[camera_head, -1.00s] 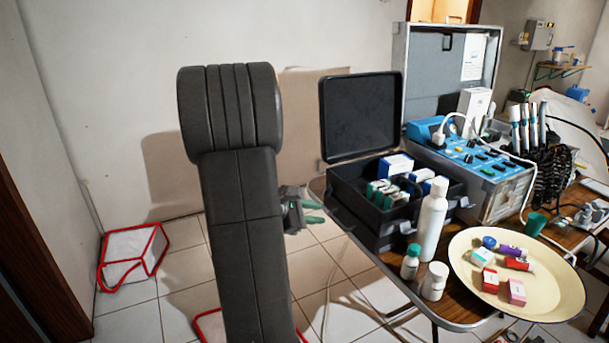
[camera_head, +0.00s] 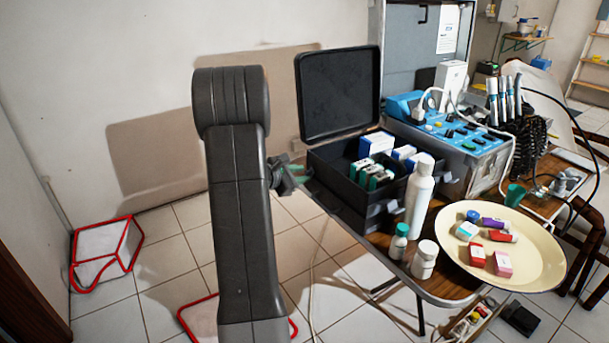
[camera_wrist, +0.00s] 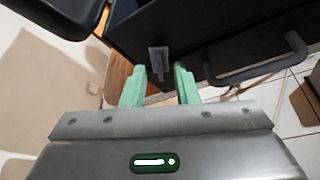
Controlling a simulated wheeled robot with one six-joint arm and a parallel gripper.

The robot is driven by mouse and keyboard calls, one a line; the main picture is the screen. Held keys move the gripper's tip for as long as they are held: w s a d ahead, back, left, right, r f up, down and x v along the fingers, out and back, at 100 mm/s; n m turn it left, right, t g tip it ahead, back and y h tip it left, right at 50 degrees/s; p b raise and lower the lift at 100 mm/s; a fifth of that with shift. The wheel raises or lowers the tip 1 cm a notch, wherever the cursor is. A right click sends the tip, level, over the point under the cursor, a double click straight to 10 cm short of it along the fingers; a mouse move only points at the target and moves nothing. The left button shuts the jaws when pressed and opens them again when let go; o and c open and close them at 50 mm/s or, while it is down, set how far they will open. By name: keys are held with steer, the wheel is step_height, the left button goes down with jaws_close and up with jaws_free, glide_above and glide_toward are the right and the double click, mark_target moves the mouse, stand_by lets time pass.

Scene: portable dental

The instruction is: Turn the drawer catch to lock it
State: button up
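The black case (camera_head: 340,197) stands open on the table, its lid raised. In the wrist view its dark side (camera_wrist: 215,28) fills the upper right, with a bar handle (camera_wrist: 262,72). A small grey upright catch (camera_wrist: 158,60) shows on that side, left of the handle. My gripper (camera_wrist: 160,73) has its two green fingers apart, with the catch showing between and just beyond the tips; I cannot tell whether they touch it. In the head view my gripper (camera_head: 296,168) is at the case's left side, and the catch is hidden.
White bottles (camera_head: 419,200) stand in front of the case. A cream tray (camera_head: 538,268) with small boxes and tubes is at the table's right. A blue-topped dental unit (camera_head: 470,150) stands behind. Red-edged white bags (camera_head: 100,240) lie on the tiled floor at left.

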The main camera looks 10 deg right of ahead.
mark_target(308, 174)
steer(key=shift+x, duration=1.1)
jaws_close()
steer(key=shift+w+a+r+n+g+h+p, duration=0.15)
steer(key=shift+n+g+p, duration=0.65)
steer(key=shift+p, duration=0.85)
steer(key=shift+w+d+n+g+h+p, duration=0.15)
steer(key=shift+n+g+p, duration=0.35)
steer(key=shift+n+p, duration=0.85)
steer(key=shift+s+a+m, duration=0.1)
steer(key=shift+m, duration=0.15)
